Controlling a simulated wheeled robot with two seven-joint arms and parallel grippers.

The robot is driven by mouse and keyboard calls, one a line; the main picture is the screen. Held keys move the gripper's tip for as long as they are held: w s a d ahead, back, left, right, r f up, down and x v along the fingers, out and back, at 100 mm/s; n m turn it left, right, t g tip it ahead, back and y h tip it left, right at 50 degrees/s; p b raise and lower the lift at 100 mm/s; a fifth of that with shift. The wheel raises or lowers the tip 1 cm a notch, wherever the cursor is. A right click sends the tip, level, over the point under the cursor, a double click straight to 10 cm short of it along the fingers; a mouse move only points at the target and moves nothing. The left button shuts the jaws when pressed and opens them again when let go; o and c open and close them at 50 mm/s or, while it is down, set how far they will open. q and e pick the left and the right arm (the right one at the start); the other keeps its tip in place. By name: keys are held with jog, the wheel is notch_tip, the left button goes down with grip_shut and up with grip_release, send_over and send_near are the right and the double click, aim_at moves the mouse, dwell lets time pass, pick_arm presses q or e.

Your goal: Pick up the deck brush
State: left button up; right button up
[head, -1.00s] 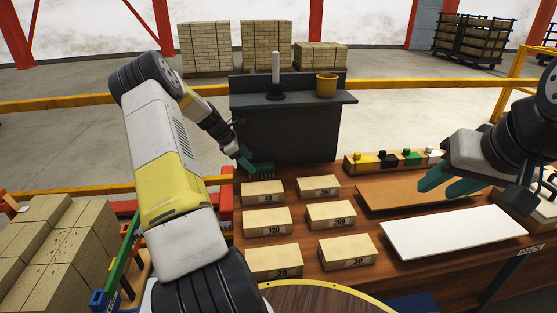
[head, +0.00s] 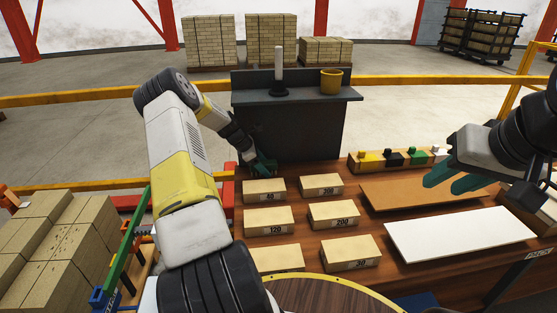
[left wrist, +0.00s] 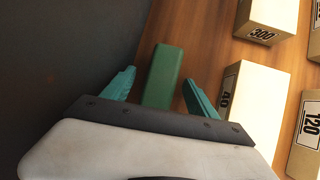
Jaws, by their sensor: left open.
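The deck brush (left wrist: 163,75) shows in the left wrist view as a long green block on the brown wooden table, beside a dark upright panel. My left gripper (left wrist: 157,80) is open, with one teal finger on each side of the brush and small gaps between. In the head view my left gripper (head: 264,166) is low at the table's back edge and hides most of the brush. My right gripper (head: 455,181) is held over the right part of the table, its fingers apart and empty.
Several numbered tan blocks (head: 264,190) stand in rows just in front of the brush. A dark shelf (head: 305,94) with a plunger-like tool (head: 279,70) and a yellow cup (head: 331,81) rises behind. A white board (head: 455,236) lies at the right.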

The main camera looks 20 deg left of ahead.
pick_arm(q)
grip_shut()
jog(key=shift+r, duration=0.1)
jog(key=shift+r, duration=0.55)
jog(key=s+a, duration=2.1)
jog(key=a, duration=0.2)
jog(key=shift+s+a, duration=0.25)
jog(key=shift+s, duration=0.15)
jog(key=shift+r, duration=0.1)
